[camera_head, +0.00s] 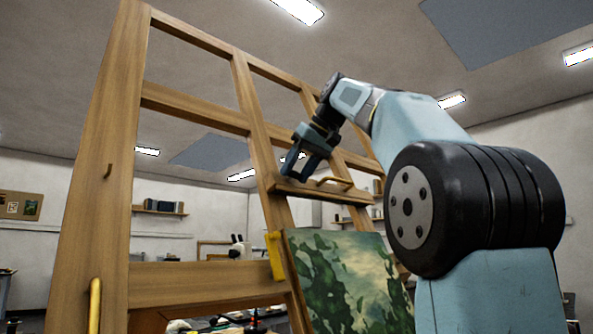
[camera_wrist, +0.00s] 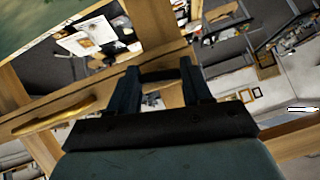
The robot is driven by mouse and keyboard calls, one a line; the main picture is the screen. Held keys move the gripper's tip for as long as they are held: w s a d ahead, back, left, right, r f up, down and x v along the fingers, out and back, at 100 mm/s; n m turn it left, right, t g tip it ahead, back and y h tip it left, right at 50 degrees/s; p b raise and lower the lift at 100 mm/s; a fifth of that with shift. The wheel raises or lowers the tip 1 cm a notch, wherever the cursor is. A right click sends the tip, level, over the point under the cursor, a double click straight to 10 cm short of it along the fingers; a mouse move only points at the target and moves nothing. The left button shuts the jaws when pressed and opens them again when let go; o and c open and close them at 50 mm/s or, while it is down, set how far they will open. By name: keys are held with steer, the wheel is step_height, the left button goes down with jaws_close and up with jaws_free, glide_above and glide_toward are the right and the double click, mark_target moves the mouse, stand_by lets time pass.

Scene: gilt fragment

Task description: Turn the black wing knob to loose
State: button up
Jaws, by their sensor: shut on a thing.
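My gripper (camera_head: 291,172) reaches down in front of the wooden easel (camera_head: 140,160), just above its sliding ledge (camera_head: 322,192). In the wrist view my gripper (camera_wrist: 160,72) has its two dark fingers a little apart, with a dark bar-shaped piece between their tips. That piece appears to be the black wing knob (camera_wrist: 164,74), held between the fingers at the wooden bar. In the head view the knob is hidden behind or between my fingers. Its turned angle cannot be told.
A brass handle (camera_head: 335,182) sits on the ledge close to my gripper; it also shows in the wrist view (camera_wrist: 55,115). A cluttered worktable lies behind the easel.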

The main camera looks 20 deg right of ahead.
steer(key=shift+a+n+h, duration=0.1)
steer(key=shift+n+h, duration=0.3)
steer(key=shift+n, duration=0.4)
steer(key=o, duration=1.1)
steer(key=shift+c, duration=0.2)
steer(key=v, duration=1.2)
steer(key=shift+f, duration=0.2)
steer(key=shift+s, duration=0.15)
